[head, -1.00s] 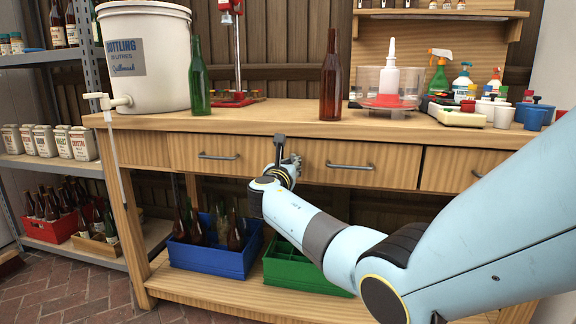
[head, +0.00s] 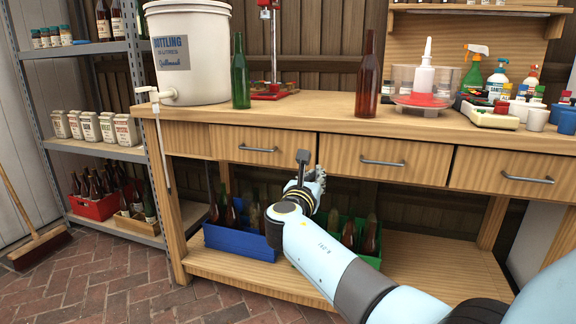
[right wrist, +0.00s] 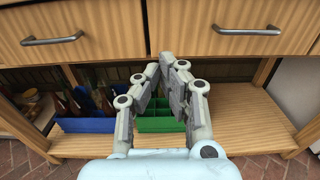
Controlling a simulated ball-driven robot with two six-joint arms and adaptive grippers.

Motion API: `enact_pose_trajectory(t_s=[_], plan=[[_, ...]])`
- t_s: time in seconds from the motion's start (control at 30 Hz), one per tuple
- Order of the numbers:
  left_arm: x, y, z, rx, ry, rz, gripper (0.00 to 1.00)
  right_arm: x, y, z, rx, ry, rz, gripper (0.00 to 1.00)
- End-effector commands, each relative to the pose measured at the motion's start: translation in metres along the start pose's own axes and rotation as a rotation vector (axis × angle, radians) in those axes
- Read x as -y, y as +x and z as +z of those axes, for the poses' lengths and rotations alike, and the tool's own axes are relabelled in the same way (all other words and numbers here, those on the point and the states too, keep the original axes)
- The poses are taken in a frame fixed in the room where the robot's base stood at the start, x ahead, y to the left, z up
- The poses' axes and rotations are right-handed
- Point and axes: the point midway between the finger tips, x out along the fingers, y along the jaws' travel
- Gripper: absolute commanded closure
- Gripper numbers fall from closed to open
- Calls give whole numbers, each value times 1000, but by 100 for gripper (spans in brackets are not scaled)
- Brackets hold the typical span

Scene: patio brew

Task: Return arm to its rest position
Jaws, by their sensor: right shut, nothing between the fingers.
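My right arm reaches in from the lower right of the head view. Its gripper (head: 318,180) is shut and empty, in front of the workbench's drawers and below the bench top. In the right wrist view the gripper's fingertips (right wrist: 166,62) meet, with nothing between them. The drawer fronts and the lower shelf show beyond them. My left gripper is not in view.
The workbench (head: 300,107) carries a bottling bucket (head: 190,60), a green bottle (head: 240,75) and a brown bottle (head: 367,78). A blue crate (head: 238,243) and a green crate (right wrist: 155,124), partly hidden by my arm, stand on its lower shelf. A broom (head: 38,240) leans at far left.

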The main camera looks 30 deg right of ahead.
Motion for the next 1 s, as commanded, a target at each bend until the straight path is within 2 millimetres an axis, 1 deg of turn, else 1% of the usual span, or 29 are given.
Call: enact_pose_trajectory(t_s=[0.17,0.27,0.37,0.47,0.5,0.57,0.6,0.67,0.7,0.77,0.8,0.87,0.9,0.97,1.0], plan=[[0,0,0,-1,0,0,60,0,-2,-1,-2,-1,0,100],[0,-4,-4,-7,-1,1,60,7,-8,-11,-16,-19,-1,100],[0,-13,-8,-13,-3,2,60,31,-24,-41,-62,-78,-2,100],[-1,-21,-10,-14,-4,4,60,64,-48,-98,-179,-129,-4,100],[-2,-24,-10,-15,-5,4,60,79,-61,-126,-243,-134,-4,100],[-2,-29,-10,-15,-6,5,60,102,-82,-166,-343,-113,-8,100],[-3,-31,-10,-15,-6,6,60,118,-98,-191,-411,-90,-16,100],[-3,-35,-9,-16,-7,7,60,143,-125,-228,-515,-40,-38,100],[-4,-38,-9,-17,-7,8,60,161,-143,-251,-582,0,-59,100],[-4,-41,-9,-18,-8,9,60,188,-173,-283,-681,70,-102,100],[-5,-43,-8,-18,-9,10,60,206,-194,-302,-745,124,-139,100],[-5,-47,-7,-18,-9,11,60,234,-228,-328,-835,211,-207,100],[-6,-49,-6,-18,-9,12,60,254,-251,-344,-891,274,-262,100],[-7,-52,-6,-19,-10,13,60,284,-287,-364,-968,378,-360,100],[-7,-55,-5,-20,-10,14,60,304,-313,-376,-1013,455,-437,100]])
